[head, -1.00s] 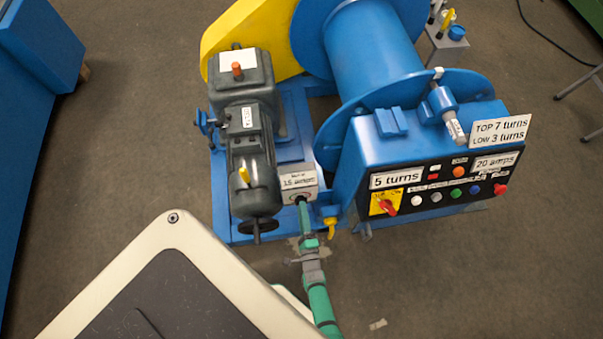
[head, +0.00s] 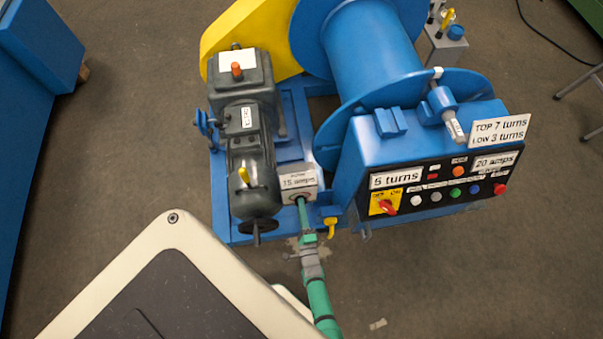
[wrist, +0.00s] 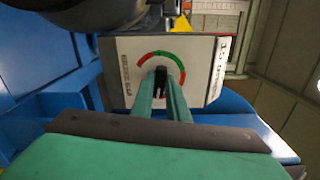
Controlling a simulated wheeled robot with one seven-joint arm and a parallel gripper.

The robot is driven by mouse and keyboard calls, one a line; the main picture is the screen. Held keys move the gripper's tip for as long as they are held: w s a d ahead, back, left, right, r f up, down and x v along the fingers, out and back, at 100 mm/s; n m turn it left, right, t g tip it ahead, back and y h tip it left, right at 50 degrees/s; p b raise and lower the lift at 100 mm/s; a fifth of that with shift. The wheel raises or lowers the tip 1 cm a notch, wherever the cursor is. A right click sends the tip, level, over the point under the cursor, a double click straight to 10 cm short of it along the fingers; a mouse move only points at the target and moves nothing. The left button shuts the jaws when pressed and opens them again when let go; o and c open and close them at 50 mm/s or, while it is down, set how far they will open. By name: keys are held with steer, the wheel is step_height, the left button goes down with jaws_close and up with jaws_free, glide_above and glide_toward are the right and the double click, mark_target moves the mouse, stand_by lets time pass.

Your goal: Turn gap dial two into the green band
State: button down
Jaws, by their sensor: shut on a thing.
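A white panel with a dial (wrist: 130,55) fills the middle of the wrist view. Its arc is red on both sides with a green band (wrist: 165,53) near the top. The black knob (wrist: 161,77) sits below the arc, between the green fingertips of my gripper (wrist: 161,92), which is shut on it. The fingers partly hide the knob, and I cannot tell exactly where it points. In the head view the panel is a small box marked "15 amps" (head: 298,180), with my gripper (head: 301,200) at its front. I cannot read a dial number.
A dark motor (head: 252,160) with a black handwheel stands left of the box. A blue cabinet (head: 365,155) with buttons and a red switch is at the right. A yellow-handled valve (head: 331,222) is close beside my gripper.

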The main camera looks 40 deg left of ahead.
steer(key=shift+d, duration=0.1)
steer(key=shift+d+f+n, duration=0.1)
steer(key=shift+f+n, duration=0.05)
steer(key=shift+n, duration=15.65)
steer(key=c, duration=1.7)
jaws_free()
